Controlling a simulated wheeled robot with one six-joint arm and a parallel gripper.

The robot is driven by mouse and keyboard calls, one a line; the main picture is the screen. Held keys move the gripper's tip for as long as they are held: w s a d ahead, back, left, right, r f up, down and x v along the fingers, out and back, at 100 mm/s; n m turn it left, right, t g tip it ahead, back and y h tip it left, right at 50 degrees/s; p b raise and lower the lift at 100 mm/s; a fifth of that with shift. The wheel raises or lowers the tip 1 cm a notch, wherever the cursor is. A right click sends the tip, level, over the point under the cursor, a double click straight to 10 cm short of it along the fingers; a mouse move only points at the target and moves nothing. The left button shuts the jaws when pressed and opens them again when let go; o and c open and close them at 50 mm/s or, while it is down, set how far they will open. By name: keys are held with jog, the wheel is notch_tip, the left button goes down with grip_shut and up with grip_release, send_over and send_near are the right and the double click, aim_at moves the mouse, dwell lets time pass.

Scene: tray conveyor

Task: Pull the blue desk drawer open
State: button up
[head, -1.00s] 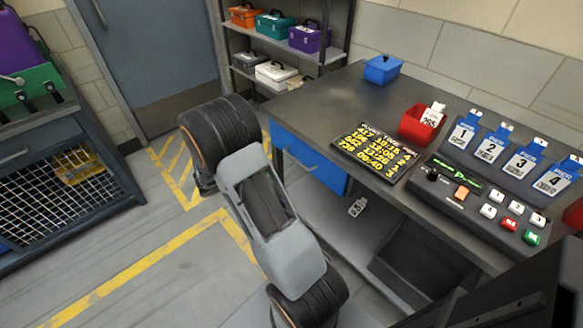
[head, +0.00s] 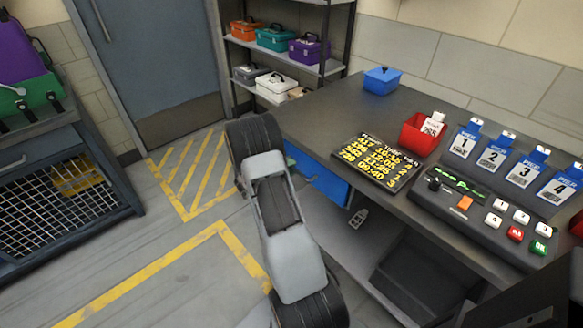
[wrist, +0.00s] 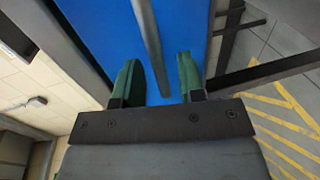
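The blue desk drawer (head: 322,183) sits under the left end of the grey desk and looks shut. My arm covers its left part in the head view. In the wrist view the blue drawer front (wrist: 100,28) fills the upper middle, with a grey bar handle (wrist: 148,35) running down it. My gripper (wrist: 158,62) is open, its two green fingers apart on either side of the handle's lower end. In the head view my gripper is mostly hidden behind my arm.
On the desk (head: 325,108) are a blue box (head: 382,81), a red bin (head: 420,136), a display board (head: 378,162) and a button console (head: 490,215). A shelf of toolboxes (head: 322,70) stands behind. The floor left of my arm is clear.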

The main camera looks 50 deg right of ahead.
jog(key=shift+d+f, duration=0.1)
jog(key=shift+d, duration=0.5)
grip_shut()
